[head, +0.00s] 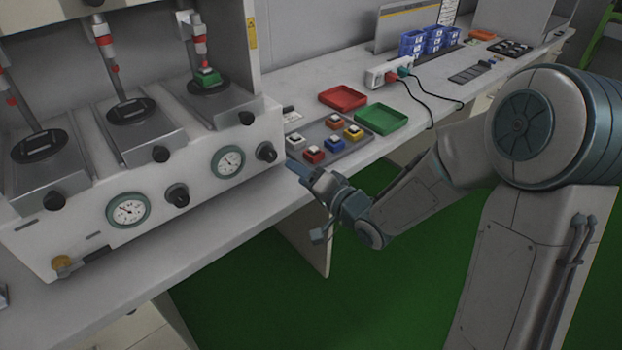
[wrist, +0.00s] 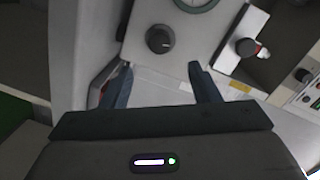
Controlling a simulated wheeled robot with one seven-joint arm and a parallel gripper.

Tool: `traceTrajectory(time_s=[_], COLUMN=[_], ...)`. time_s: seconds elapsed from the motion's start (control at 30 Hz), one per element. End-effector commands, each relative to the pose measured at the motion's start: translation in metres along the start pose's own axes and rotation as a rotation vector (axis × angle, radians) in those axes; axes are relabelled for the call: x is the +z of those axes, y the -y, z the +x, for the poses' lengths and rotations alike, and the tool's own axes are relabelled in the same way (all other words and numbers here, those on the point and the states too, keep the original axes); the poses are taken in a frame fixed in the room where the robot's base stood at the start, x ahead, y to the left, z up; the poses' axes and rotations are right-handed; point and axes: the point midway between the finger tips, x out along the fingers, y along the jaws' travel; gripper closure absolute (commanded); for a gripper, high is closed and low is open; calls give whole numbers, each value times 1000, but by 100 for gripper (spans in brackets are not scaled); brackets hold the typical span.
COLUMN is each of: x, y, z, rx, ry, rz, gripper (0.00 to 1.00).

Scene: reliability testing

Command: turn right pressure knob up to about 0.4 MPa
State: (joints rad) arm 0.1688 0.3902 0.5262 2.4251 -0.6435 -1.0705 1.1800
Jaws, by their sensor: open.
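The right pressure knob (head: 266,151) is a black knob on the white front panel of the test machine, just right of the right round gauge (head: 228,161). In the wrist view the knob (wrist: 159,39) lies ahead of the fingertips, roughly centred between them and apart from them. My gripper (head: 296,170) is near the right end of the panel, below and right of the knob. In the wrist view my gripper (wrist: 158,72) is open and empty. The right gauge shows only as a partial rim in the wrist view (wrist: 196,3). Its reading is too small to tell.
Another gauge (head: 128,209) and knob (head: 177,195) sit further left on the panel. A grey tray (head: 350,146) with several coloured buttons, a red tray (head: 343,98) and a green tray (head: 381,119) lie right of the machine. Open floor lies in front of the bench.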

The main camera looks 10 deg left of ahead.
Motion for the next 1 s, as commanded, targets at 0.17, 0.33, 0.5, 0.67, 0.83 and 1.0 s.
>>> traceTrajectory(time_s=[0.17, 0.33, 0.5, 0.67, 0.83, 1.0], x=[-1, 0, 0, 0, -3, -26], y=[0, 0, 0, 0, 0, -2], z=[-24, -31, -31, -31, -32, -43], rx=[1, 1, 0, 0, 17, 183], ry=[-1, 0, 0, 0, -2, -18], rz=[0, 1, 1, 1, -15, -147], gripper=[44, 44, 44, 44, 44, 44])
